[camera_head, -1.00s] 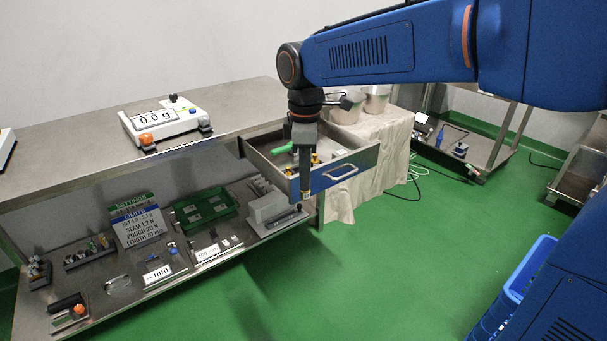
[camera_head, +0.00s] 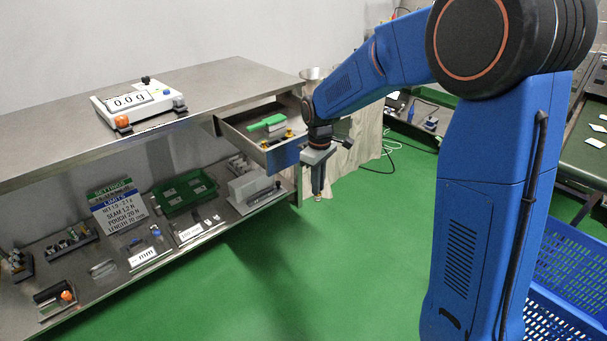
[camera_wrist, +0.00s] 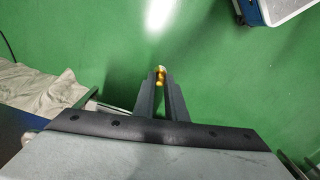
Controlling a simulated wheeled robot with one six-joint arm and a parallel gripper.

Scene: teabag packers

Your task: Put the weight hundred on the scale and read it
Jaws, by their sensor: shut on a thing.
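My gripper (camera_head: 318,194) points down in front of the open drawer, over the green floor. In the wrist view my gripper (camera_wrist: 160,80) is shut on a small brass weight (camera_wrist: 160,75), held between its fingertips. Any marking on the weight is too small to read. The white scale (camera_head: 160,106) stands on the steel bench at the left, well away from my gripper.
The open drawer (camera_head: 232,142) holds a green item (camera_head: 266,123) and small brass pieces. The steel bench top (camera_head: 215,82) is clear right of the scale. The lower shelf holds a sign (camera_head: 118,207) and a green tray (camera_head: 185,193). Blue crates (camera_head: 570,262) stand at the right.

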